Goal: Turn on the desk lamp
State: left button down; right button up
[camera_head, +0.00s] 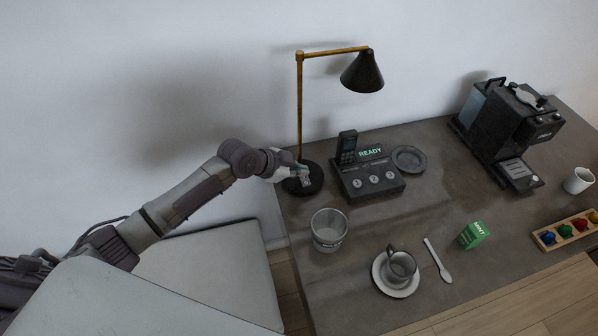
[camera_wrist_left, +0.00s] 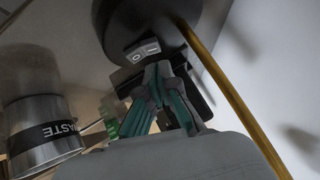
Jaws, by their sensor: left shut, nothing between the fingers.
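The desk lamp has a brass pole (camera_head: 299,105), a dark cone shade (camera_head: 362,73) and a round black base (camera_head: 316,186) at the table's back left. No glow shows at the shade. My left gripper (camera_head: 303,178) is over the base, beside the pole, shut and empty. In the left wrist view a rocker switch (camera_wrist_left: 142,51) marked O and I sits on the dark base (camera_wrist_left: 125,25). The shut fingertips (camera_wrist_left: 158,68) are right by the switch; I cannot tell whether they touch it. The pole (camera_wrist_left: 225,85) passes to their right. My right gripper is not in view.
A phone dock reading READY (camera_head: 371,180) stands just right of the lamp base. A waste bin (camera_head: 328,232) is in front. A cup on a saucer (camera_head: 400,268), spoon (camera_head: 437,260), green box (camera_head: 473,235) and coffee machine (camera_head: 508,128) are farther right.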

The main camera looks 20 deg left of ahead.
pick_arm(q)
jog(key=shift+w+a+f, duration=0.15)
jog(key=shift+f, duration=0.7)
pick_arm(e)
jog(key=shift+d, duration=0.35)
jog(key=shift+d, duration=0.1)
pick_arm(q)
jog(key=shift+w+a+f+b, duration=0.1)
jog(key=shift+w+f+b, duration=0.05)
jog(key=shift+f+b, duration=0.2)
jog(key=shift+r, duration=0.15)
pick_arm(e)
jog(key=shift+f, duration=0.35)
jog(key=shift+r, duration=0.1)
